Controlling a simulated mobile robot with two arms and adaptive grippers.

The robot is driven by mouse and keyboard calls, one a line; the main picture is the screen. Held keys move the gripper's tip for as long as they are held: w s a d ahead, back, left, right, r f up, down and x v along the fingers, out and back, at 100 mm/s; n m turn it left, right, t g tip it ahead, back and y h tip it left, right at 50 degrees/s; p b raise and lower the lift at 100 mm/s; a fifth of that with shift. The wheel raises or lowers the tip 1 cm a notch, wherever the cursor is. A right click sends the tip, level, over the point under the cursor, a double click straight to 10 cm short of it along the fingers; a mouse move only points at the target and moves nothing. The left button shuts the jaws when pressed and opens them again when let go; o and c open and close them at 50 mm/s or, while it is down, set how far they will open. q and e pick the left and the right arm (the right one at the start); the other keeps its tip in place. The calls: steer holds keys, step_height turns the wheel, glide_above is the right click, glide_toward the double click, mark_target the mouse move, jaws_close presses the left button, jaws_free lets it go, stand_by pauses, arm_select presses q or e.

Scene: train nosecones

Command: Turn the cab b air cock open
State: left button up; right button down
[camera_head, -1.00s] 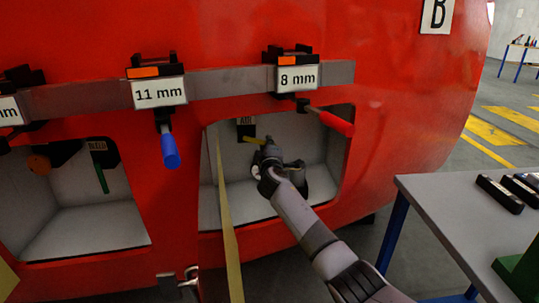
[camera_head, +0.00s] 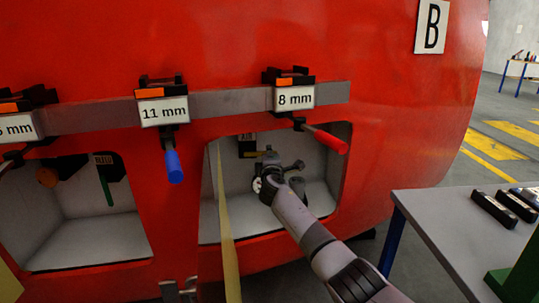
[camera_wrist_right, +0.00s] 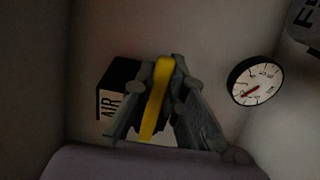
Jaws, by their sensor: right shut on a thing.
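The cab B air cock is a black block with an "AIR" label (camera_wrist_right: 107,105) and a yellow handle (camera_wrist_right: 157,100). In the head view, the black block (camera_head: 247,145) sits high on the back wall of the right recess, below the 8 mm sign. Its yellow handle (camera_head: 256,154) points sideways to the right there. My right gripper (camera_wrist_right: 160,85) has its fingers closed on both sides of the yellow handle; it also shows in the head view (camera_head: 270,157). The fingers hide part of the block and handle. My left gripper is in neither view.
A round gauge (camera_wrist_right: 255,82) is beside the cock in the recess. A grey table (camera_head: 440,225) stands at right.

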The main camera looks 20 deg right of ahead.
steer(key=c, duration=1.6)
jaws_free()
steer(key=shift+a, duration=0.1)
steer(key=shift+c, duration=0.2)
steer(key=shift+o, duration=0.2)
steer(key=shift+s, duration=0.1)
steer(key=v, duration=1.1)
steer(key=shift+s, duration=0.35)
steer(key=shift+a, duration=0.1)
